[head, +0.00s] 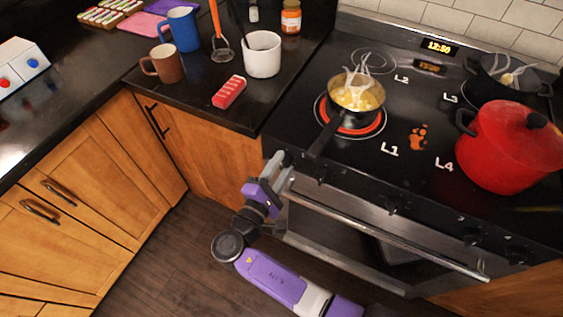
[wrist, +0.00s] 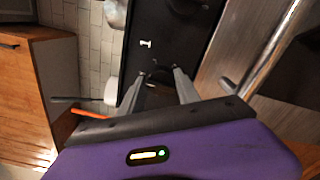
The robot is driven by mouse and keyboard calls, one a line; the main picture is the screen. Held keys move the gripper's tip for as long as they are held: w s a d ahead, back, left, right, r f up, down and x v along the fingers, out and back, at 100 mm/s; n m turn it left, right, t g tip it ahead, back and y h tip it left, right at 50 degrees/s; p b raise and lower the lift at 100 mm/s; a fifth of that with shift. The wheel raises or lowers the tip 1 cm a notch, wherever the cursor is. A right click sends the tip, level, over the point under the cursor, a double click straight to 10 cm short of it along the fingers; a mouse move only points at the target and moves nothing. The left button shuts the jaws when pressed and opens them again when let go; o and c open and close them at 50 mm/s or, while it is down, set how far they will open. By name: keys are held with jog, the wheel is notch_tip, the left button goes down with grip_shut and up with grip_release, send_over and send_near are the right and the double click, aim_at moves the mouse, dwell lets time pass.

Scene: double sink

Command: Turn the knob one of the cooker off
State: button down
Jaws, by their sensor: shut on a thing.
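The cooker (head: 400,190) has a black glass top with burners labelled L1 to L4. The L1 burner (head: 376,131) glows orange-red under a pan (head: 350,115) of steaming yellow food. My gripper (head: 279,160) is at the left end of the cooker's front. In the wrist view my gripper (wrist: 161,76) has its two fingers on either side of a dark thing (wrist: 160,95), which looks like a knob on the front panel. In the head view that knob is hidden or too dark to make out. Other dark knobs (head: 392,206) sit further right on the front.
The oven handle (head: 390,238) runs across the front, close to my gripper. The pan's handle (head: 324,137) sticks out over the front edge. A red pot (head: 508,150) stands on the right. The left counter holds mugs and a red-and-white block (head: 229,92).

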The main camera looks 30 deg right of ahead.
jog(key=shift+n, duration=0.3)
jog(key=c, duration=0.9)
grip_release()
jog(key=shift+a, duration=0.1)
jog(key=shift+b+v, duration=0.55)
jog(key=shift+v, duration=3.3)
